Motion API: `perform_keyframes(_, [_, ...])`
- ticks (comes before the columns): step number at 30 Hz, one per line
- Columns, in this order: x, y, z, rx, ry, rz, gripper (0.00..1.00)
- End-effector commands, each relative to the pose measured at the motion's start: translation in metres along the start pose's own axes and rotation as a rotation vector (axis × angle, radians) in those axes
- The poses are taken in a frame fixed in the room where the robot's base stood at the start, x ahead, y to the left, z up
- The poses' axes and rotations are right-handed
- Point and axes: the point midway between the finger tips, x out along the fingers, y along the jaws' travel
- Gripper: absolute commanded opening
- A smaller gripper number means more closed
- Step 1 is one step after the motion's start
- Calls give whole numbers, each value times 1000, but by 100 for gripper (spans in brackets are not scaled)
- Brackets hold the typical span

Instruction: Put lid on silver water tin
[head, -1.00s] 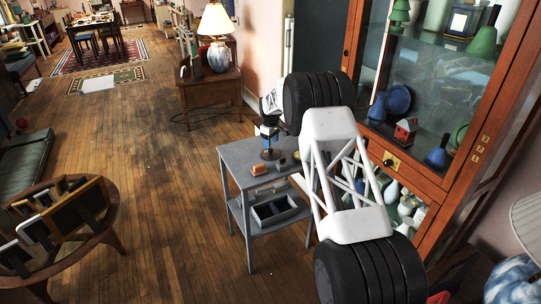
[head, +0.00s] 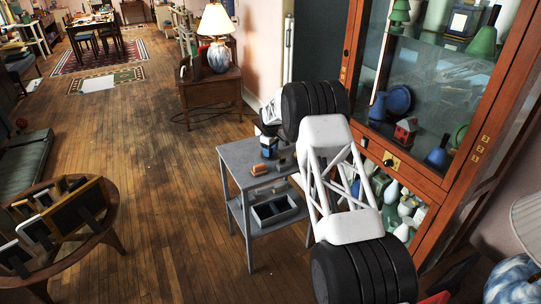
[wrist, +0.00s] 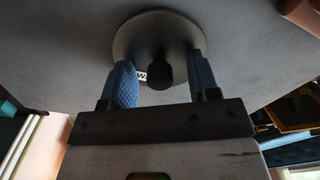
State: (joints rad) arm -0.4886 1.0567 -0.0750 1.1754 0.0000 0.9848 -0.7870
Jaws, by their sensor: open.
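A round grey disc with a dark knob, seemingly the lid (wrist: 150,35), shows in the wrist view against a grey surface. My gripper (wrist: 160,62) is open, with one blue fingertip on each side of the knob and visible gaps to it. A scrap of white lettering, partly readable as "W", shows between the left finger and the knob; I cannot tell what it is on. In the head view my gripper (head: 269,147) is low over the small grey side table (head: 235,158). I cannot pick out the silver water tin for sure.
An orange-brown block (head: 259,169) and a small dark item (head: 282,163) sit on the tabletop near my gripper. A divided tray (head: 274,210) is on the lower shelf. The glass cabinet (head: 440,100) stands right of the table.

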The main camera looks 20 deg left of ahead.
Motion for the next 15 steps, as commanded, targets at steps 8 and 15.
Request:
perform_keyframes(8, [0, 0, 0, 0, 0, 0, 55])
perform_keyframes(15, [0, 0, 0, 0, 0, 0, 43])
